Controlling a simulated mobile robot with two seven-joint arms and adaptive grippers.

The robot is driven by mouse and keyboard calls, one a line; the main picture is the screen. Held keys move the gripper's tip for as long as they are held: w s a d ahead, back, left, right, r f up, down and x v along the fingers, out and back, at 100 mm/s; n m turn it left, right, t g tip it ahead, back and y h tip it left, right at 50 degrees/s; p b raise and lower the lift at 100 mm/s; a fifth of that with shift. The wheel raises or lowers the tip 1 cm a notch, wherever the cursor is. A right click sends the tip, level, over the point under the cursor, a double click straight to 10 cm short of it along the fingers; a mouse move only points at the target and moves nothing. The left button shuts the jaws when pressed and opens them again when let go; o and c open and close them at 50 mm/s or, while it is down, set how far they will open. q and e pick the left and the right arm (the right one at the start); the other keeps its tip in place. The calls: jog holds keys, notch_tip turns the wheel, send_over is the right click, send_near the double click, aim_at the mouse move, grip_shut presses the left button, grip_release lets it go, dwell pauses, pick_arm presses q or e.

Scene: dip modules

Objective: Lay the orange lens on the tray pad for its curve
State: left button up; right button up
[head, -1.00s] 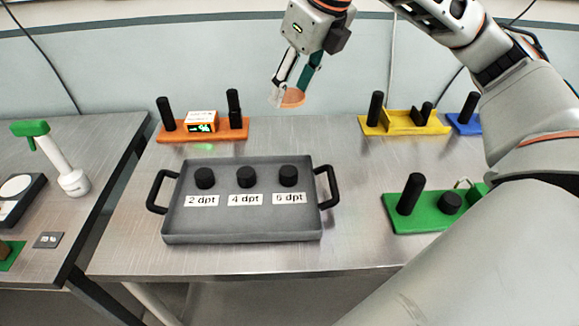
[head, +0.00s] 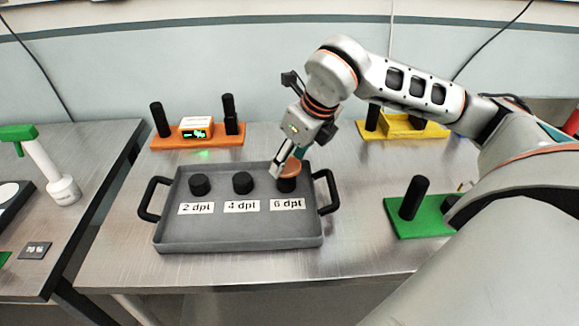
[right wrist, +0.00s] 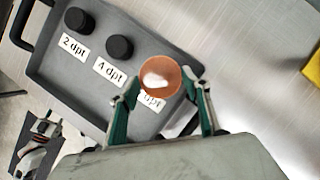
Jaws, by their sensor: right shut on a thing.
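My right gripper (head: 290,163) is shut on the orange lens (head: 290,170), directly over the rightmost black pad (head: 287,186) of the grey tray (head: 240,239), labelled 6 dpt. In the head view the lens looks very close to the pad top; I cannot tell whether it touches. In the right wrist view the round lens (right wrist: 160,77) sits between the green fingertips and hides that pad. The 2 dpt pad (head: 200,184) and 4 dpt pad (head: 243,183) are bare.
An orange stand (head: 197,141) with a lit green display is behind the tray. A yellow stand (head: 420,129) is at the back right, a green stand (head: 417,222) right of the tray.

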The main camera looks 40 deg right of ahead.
jog(key=shift+f, duration=1.15)
jog(key=shift+f, duration=0.15)
jog(key=o, duration=0.9)
jog(key=shift+r, duration=0.3)
jog(key=p+v, duration=0.1)
jog(key=v, duration=1)
jog(key=shift+s+r, duration=0.2)
jog(key=shift+r, duration=0.15)
